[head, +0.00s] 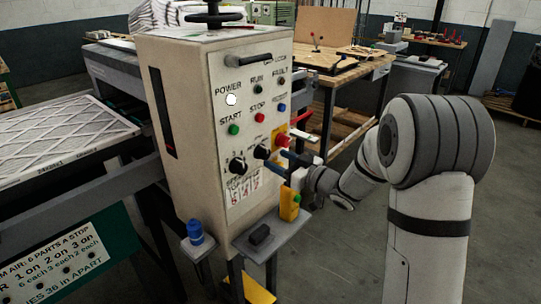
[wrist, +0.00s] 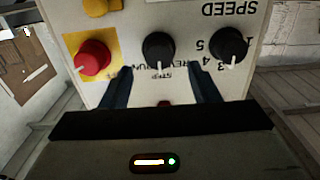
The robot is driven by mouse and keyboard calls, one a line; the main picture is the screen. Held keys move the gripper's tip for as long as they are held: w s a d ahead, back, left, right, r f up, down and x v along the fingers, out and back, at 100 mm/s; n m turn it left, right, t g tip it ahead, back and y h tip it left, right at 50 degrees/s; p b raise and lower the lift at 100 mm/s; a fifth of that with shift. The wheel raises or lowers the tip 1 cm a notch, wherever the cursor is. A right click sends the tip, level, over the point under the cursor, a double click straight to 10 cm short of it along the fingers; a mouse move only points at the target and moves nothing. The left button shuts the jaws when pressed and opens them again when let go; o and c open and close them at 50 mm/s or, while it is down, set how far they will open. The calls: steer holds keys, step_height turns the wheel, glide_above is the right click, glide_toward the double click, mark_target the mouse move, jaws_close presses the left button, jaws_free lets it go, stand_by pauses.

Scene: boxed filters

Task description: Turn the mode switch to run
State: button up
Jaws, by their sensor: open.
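The mode switch is a black knob (head: 262,152) on the front of the beige control panel. In the wrist view the panel appears upside down, and the knob (wrist: 158,48) sits at the top middle with its white pointer mark toward the bottom of the picture. Small labels beside it are partly hidden and hard to read. My gripper (head: 275,161) is in front of the panel. In the wrist view its dark fingers (wrist: 160,78) are open and empty, one either side of the knob's column, with the knob showing beyond the tips. Contact cannot be told.
A red emergency knob (wrist: 94,57) on yellow and the black speed knob (wrist: 230,45) flank the switch closely. Below the panel, a small shelf (head: 286,230) bears a yellow device (head: 289,205) and a black block (head: 260,234). A blue-capped item (head: 195,232) stands left.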

mark_target(267, 154)
steer(key=shift+x, duration=2.35)
